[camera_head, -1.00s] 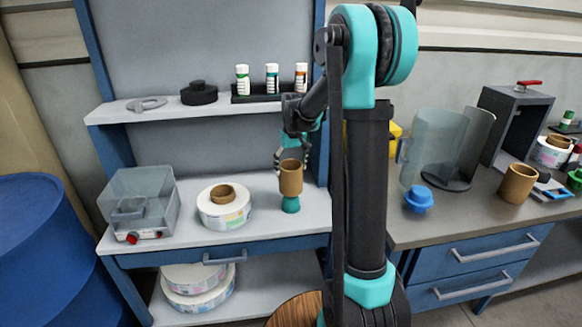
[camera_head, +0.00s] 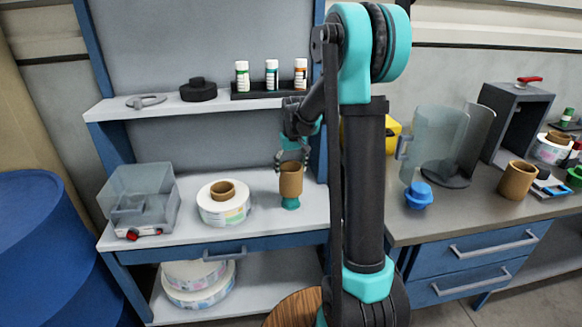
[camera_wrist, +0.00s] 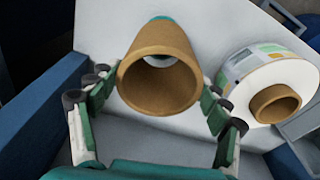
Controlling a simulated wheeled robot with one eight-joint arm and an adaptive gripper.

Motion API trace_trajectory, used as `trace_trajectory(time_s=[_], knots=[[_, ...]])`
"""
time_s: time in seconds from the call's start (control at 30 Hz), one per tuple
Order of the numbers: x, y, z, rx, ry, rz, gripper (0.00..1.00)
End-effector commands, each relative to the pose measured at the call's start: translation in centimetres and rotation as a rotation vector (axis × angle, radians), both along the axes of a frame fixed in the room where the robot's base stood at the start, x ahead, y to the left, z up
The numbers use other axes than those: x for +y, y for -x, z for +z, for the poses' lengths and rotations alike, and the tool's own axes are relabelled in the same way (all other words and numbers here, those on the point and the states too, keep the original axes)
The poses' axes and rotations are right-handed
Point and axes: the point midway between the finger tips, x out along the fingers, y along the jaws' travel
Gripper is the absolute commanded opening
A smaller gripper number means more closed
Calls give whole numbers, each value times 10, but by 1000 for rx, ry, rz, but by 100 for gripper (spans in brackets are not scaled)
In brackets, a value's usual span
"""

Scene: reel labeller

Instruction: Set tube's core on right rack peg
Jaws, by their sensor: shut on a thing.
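My gripper is shut on the core. A bit of teal shows behind the core's far end; whether the core sits on the holder or just above it cannot be told. No peg on a right rack can be made out clearly.
A white label reel (camera_head: 223,205) with a brown core lies left of the held core. A clear box (camera_head: 141,203) stands farther left. Bottles in a black rack (camera_head: 270,89) are on the upper shelf.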

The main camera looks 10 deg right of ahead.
Motion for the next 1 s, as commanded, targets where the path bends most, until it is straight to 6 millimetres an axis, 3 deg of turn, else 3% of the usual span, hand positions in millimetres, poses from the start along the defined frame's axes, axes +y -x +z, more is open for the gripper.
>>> trace_trajectory(time_s=[1.0], knots=[[0,0,-37,0,0,0,32]])
